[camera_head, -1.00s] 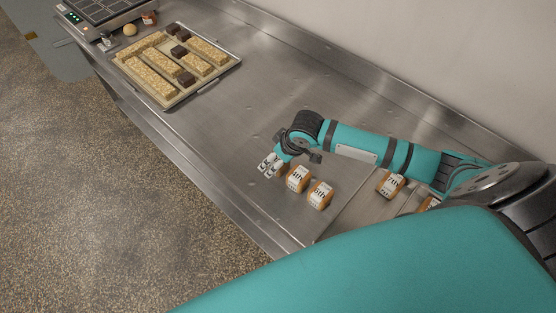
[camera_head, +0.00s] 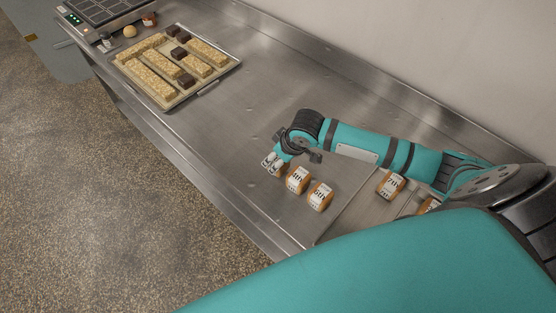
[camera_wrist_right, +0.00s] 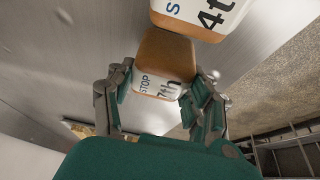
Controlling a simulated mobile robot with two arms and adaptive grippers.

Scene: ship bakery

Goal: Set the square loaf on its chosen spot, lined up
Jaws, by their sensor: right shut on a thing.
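A square loaf (camera_wrist_right: 165,55) with a brown crust and a white label reading "STOP 7th" is between the fingers of my right gripper (camera_wrist_right: 164,82) in the right wrist view. My right gripper (camera_head: 272,164) is shut on it low over the steel counter; in the head view the gripper mostly hides this loaf. A second labelled loaf (camera_head: 298,180), reading "4th" in the wrist view (camera_wrist_right: 205,14), stands close beside it. A third labelled loaf (camera_head: 320,196) stands in the same row. I cannot tell whether the held loaf touches the counter. My left gripper is not in view.
A shallow tray (camera_head: 345,215) at the right holds more labelled loaves (camera_head: 390,184). A far tray (camera_head: 225,72) holds long pale bars and dark blocks. The steel counter (camera_head: 215,125) between is clear. A wall runs behind; the front edge drops to the floor.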

